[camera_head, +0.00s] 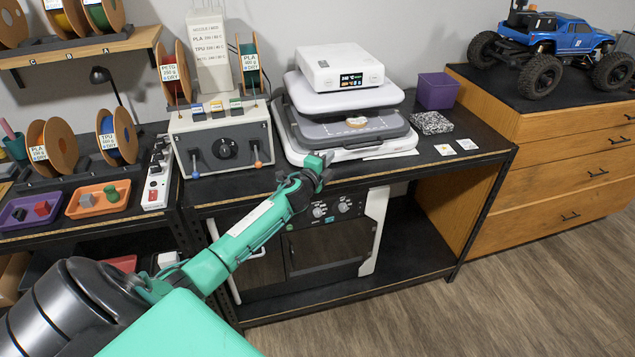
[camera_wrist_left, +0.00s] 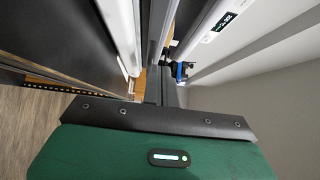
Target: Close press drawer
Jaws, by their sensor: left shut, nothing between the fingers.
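The heat press (camera_head: 340,68) is white with a small lit display and stands on the black bench. Its drawer (camera_head: 375,128), a grey platen on a white base, sticks out at the front below the raised upper plate. The wrist view shows the press's display side (camera_wrist_left: 222,22) close by. My right gripper is not in view.
A grey control box with levers (camera_head: 223,145) stands left of the press. A purple box (camera_head: 437,90) and a speckled block (camera_head: 431,122) stand right of it. An oven-like machine (camera_head: 320,240) sits on the shelf below. The floor in front is free.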

